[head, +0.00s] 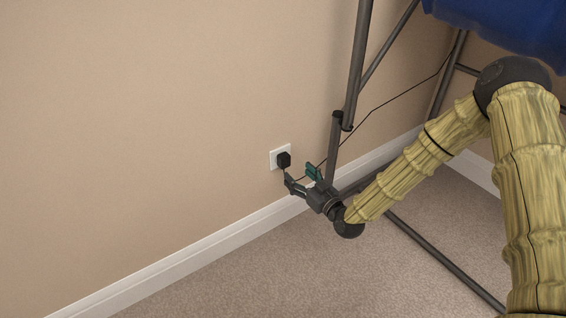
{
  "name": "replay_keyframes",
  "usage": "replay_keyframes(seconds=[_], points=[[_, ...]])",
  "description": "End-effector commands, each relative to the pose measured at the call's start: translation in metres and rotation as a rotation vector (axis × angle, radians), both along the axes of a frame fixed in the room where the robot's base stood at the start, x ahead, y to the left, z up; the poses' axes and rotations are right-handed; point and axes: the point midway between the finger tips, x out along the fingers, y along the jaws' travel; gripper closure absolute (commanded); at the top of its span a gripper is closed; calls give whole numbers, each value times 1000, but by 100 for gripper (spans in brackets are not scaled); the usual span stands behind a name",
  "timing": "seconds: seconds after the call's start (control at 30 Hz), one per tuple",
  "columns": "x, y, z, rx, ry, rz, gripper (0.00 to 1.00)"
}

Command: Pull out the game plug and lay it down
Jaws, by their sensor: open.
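The game plug (284,160) is a small black block seated in a white wall socket (274,158) low on the beige wall. A thin black cord (385,103) runs up to the right behind the metal frame; where it meets the plug is hard to make out. My gripper (299,177) is open just in front of the plug, a little below and to its right. One dark finger and one green-tinted finger show, apart from each other. The gap between the fingers looks empty, and I cannot tell whether a fingertip touches the plug.
A dark metal frame (357,60) with a blue seat or cover (505,25) stands right of the socket, close to my arm. A white skirting board (190,258) runs along the wall. The carpet (300,275) at the lower middle is clear.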

Motion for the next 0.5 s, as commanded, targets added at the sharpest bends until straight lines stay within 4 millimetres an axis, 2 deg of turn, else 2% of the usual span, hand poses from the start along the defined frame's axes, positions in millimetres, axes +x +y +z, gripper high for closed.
replay_keyframes(seconds=[0.5], points=[[46,34,0,0,-1,0,34]])
